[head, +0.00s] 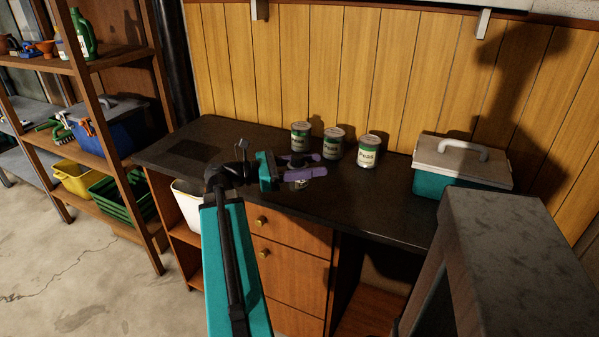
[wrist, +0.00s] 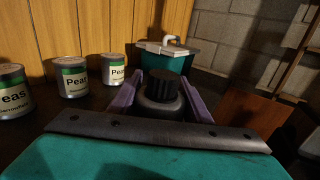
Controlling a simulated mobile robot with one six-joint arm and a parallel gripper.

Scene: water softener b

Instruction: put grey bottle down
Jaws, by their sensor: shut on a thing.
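The grey bottle (wrist: 160,97) is dark, with a black ribbed cap, and stands between the two purple fingers of my gripper (wrist: 159,98) in the wrist view. My gripper (head: 306,166) is shut on it, over the dark worktop (head: 220,132) in the head view. There the bottle (head: 299,182) is mostly hidden by the fingers. It looks about upright. I cannot tell whether its base touches the worktop.
Three pea cans, left (head: 300,137), middle (head: 333,144) and right (head: 368,151), stand behind my gripper. A teal toolbox (head: 460,166) with a grey lid stands at the worktop's right. The worktop's left part is clear. Shelves (head: 90,100) stand at the left.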

